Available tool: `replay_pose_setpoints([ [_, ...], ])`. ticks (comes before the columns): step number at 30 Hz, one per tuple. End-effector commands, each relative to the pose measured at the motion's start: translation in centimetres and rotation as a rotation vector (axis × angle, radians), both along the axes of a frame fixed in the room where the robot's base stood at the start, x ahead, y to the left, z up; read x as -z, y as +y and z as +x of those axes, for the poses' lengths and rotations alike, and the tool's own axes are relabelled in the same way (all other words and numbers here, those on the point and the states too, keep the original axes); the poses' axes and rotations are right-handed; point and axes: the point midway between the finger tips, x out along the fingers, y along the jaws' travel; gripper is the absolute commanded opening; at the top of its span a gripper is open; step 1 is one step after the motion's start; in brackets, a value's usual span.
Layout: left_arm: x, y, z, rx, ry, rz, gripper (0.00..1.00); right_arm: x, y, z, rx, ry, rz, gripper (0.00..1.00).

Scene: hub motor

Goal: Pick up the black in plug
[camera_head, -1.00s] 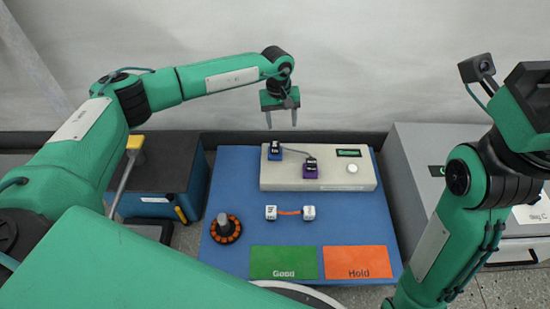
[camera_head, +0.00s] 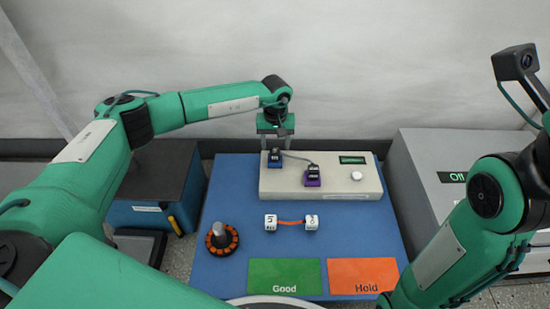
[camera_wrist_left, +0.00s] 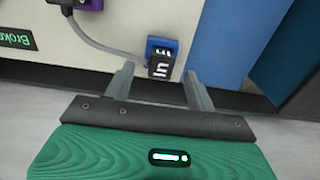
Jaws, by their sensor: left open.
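The black in plug (camera_head: 275,154) sits in a blue socket on the left of the light grey tester box (camera_head: 340,184). In the left wrist view the plug (camera_wrist_left: 160,64), with white lettering, shows between the fingertips, and a grey cable runs from it. My left gripper (camera_head: 275,145) is open and points down over the plug, its fingers on either side in the picture. I cannot tell whether they touch it. A second black plug (camera_head: 312,170) sits in a purple socket to the right, joined by the cable. My right gripper is outside the views.
A white button (camera_head: 356,176) and a green-lit display (camera_head: 353,160) are on the box. On the blue mat (camera_head: 220,180) lie an orange-and-black motor (camera_head: 221,238), two white blocks joined by an orange cable (camera_head: 291,222), a green Good card (camera_head: 284,276) and an orange Hold card (camera_head: 362,275).

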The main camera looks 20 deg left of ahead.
Motion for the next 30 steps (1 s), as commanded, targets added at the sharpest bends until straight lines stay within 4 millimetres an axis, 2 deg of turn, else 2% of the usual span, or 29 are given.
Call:
replay_pose_setpoints([
  [9, 3.9, 0.3, 0.3, 0.0, 0.001, 0.0, 0.56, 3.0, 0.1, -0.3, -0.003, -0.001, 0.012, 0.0],
  [13, 4.7, 0.3, 0.4, 0.0, 0.001, 0.0, 0.56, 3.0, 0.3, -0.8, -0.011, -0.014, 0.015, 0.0],
  [20, 4.7, 0.3, 0.3, 0.0, 0.0, 0.0, 0.56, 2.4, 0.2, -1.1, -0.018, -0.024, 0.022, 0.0],
  [23, 4.7, 0.3, 0.3, 0.0, 0.001, 0.0, 0.41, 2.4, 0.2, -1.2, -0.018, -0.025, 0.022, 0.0],
  [28, 4.7, 0.3, 0.3, 0.0, 0.001, 0.0, 0.07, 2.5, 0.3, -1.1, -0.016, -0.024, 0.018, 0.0],
  [30, 4.7, 0.3, 0.3, 0.0, 0.0, 0.0, 0.03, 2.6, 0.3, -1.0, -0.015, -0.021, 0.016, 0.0],
])
